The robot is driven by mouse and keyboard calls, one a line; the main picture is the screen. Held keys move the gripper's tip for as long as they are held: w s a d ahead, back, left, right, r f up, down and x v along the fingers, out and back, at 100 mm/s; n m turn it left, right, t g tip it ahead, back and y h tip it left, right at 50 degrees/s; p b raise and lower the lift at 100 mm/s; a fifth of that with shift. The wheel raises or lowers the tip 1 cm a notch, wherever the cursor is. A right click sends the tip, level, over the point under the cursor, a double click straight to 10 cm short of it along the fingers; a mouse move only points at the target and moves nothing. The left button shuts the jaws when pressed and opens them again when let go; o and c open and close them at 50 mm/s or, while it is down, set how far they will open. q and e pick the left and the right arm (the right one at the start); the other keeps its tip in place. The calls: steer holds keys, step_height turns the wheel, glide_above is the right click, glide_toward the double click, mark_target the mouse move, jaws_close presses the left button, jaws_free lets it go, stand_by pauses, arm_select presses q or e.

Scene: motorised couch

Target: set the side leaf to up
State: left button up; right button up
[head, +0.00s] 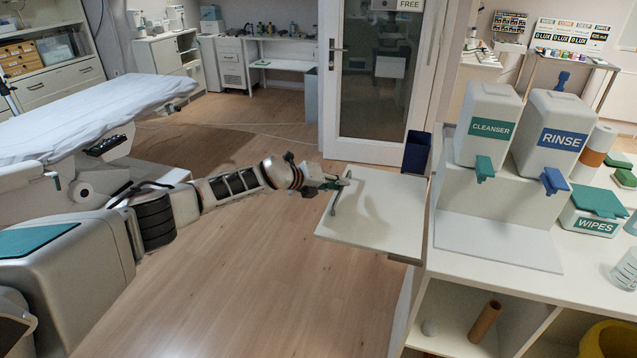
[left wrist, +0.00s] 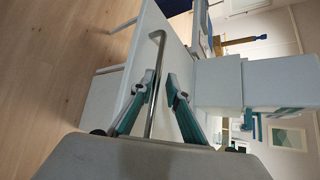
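The side leaf (head: 385,215) is a white panel on the left side of the white counter. It stands out to the left and looks about level; I cannot tell whether it is fully level. A metal bar handle (head: 335,198) is at its outer left end. My left gripper (head: 343,182) is at this handle, by the leaf's far left corner. In the left wrist view, the handle (left wrist: 153,80) passes between the two parted fingers of the left gripper (left wrist: 160,90), with gaps visible. The leaf (left wrist: 110,95) shows behind it. My right gripper is not in view.
The counter holds a cleanser dispenser (head: 488,125), a rinse dispenser (head: 552,135) and a wipes box (head: 597,212). A treatment couch (head: 80,110) stands at the left. The floor left of the leaf is clear.

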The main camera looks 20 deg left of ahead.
arm_select(q)
steer(key=shift+s+a+r, duration=0.15)
steer(key=shift+s+a, duration=0.1)
steer(key=shift+s, duration=0.2)
steer(key=v, duration=0.9)
steer(key=shift+w+d, duration=0.1)
